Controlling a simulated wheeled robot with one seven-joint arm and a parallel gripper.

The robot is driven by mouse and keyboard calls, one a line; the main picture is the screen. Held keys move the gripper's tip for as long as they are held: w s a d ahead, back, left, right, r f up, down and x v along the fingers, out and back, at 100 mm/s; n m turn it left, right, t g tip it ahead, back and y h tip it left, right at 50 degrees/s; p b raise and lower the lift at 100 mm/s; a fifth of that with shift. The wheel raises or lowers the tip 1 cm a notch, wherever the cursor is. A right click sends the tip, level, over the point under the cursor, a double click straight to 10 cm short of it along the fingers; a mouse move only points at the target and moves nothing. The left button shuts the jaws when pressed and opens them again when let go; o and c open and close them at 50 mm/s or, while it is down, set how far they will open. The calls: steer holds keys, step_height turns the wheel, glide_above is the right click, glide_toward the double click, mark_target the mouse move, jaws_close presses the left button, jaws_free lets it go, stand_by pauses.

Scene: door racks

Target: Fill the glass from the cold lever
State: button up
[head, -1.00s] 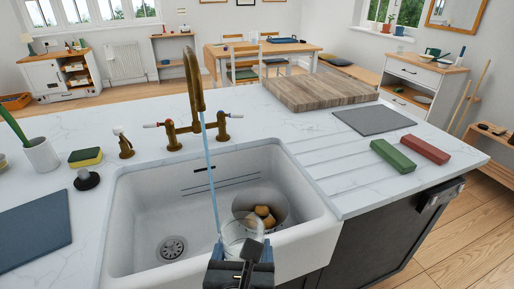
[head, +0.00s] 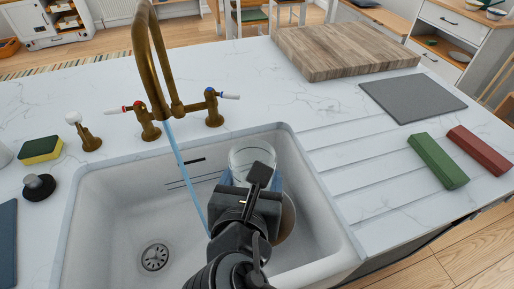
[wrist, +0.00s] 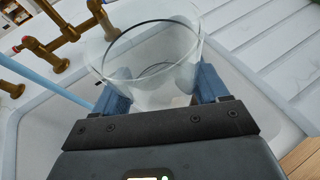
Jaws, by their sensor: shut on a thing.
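The clear glass (head: 250,157) is upright in my gripper (head: 250,180), over the back right of the sink. In the wrist view the glass (wrist: 150,60) stands between the blue fingers of my gripper (wrist: 162,88), which are shut on it. I cannot tell its water level. The brass tap (head: 150,55) runs a thin stream (head: 180,165) that passes left of the glass, apart from it; its lower end is hidden by my arm. The blue-marked cold lever (head: 213,106) points right. The red-marked hot lever (head: 148,118) points left.
The white sink (head: 105,215) has a drain (head: 155,257) at left. A bowl (head: 288,217) in it is mostly hidden by my arm. A sponge (head: 40,149), cutting board (head: 345,52), grey mat (head: 412,97), green block (head: 438,161) and red block (head: 480,151) lie on the worktop.

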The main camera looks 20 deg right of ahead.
steer(key=shift+w, duration=0.4)
steer(key=w+a+b, duration=0.3)
steer(key=a+b, duration=0.2)
steer(key=shift+w+a, duration=0.1)
steer(key=shift+a, duration=0.05)
stand_by(0.5)
steer(key=w+a+p, duration=0.3)
steer(key=a, duration=0.2)
steer(key=shift+w+a+p, duration=0.3)
steer(key=shift+a+p, duration=0.05)
steer(key=shift+a, duration=0.05)
stand_by(5.5)
